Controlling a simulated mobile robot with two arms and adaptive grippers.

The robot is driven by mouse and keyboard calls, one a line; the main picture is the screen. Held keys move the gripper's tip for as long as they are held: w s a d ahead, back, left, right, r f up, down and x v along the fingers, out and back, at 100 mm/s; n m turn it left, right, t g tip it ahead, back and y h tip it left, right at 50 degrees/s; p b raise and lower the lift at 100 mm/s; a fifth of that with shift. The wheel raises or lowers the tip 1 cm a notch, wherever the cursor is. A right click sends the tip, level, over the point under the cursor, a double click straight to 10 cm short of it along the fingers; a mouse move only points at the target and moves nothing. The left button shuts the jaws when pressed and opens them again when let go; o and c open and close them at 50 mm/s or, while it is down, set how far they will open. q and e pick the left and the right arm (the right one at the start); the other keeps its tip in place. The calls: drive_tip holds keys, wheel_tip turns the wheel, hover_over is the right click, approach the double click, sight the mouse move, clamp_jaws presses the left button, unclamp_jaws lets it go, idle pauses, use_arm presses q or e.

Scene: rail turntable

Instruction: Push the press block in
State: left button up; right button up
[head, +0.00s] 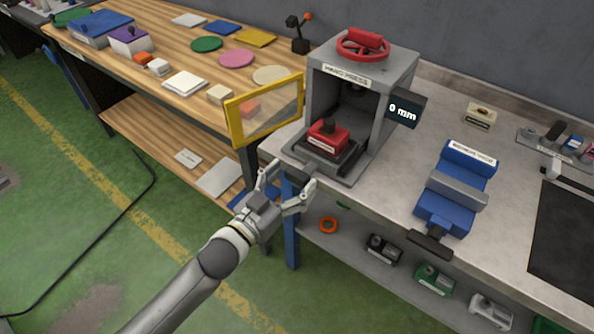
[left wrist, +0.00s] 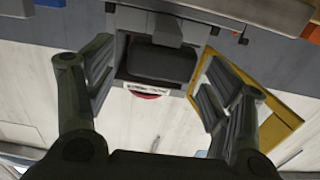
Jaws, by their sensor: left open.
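My left gripper (head: 289,177) is open and empty, in front of the press at the bench edge, apart from the block. In the left wrist view my left gripper (left wrist: 155,80) has its fingers spread either side of the press front (left wrist: 132,20); the red block cannot be made out there. My right gripper is not in view.
A yellow-framed clear guard (head: 236,129) stands swung open left of the press. A display (head: 404,109) reading 0 mm is on its right side. A blue vise (head: 455,188) stands further right. A wooden bench (head: 155,100) with coloured pieces is at left.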

sight(321, 149)
use_arm(q)
drive_tip(key=shift+x, duration=1.3)
drive_tip(key=shift+c, duration=0.3)
drive_tip(key=c, duration=1.4)
drive_tip(key=b+x, duration=0.2)
drive_tip(key=x, duration=0.9)
drive_tip(key=shift+w+d+f, duration=0.1)
drive_tip(key=shift+w+f, duration=0.1)
drive_tip(key=shift+w+d+r+b, duration=0.15)
drive_tip(key=shift+w+d+b, duration=0.15)
drive_tip(key=shift+w+b, duration=0.1)
drive_tip(key=shift+r, duration=0.1)
